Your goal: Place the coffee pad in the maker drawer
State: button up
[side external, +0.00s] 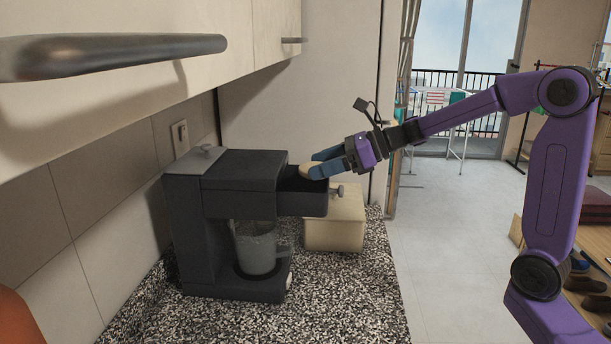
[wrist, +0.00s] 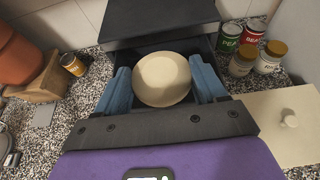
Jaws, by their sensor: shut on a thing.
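The coffee maker (side external: 225,205) is dark and boxy and stands on the speckled counter. Its drawer (side external: 312,204) is pulled out to the right and open at the top. My gripper (side external: 313,168) is at the open drawer, with its blue fingers reaching into the top of it. In the wrist view my gripper (wrist: 163,82) is shut on the round beige coffee pad (wrist: 163,78), one finger on each side. The pad lies over the dark drawer in that view. In the side view only a beige edge of the pad (side external: 306,173) shows; I cannot tell if it touches the drawer floor.
A grey mug (side external: 256,250) stands under the maker. A beige lidded box (side external: 336,222) stands beside the drawer. Several cans and jars (wrist: 243,62) stand right of the drawer in the wrist view. A small jar (wrist: 73,65) stands to the left. The front counter is clear.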

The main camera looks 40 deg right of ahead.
aim_at(306, 176)
jog(key=shift+w+a+f, duration=0.3)
jog(key=shift+w+a, duration=0.1)
jog(key=shift+a, duration=0.05)
jog(key=shift+w+a+f, duration=0.9)
jog(key=shift+w+f, duration=0.05)
jog(key=shift+f, duration=0.1)
jog(key=shift+f, duration=0.2)
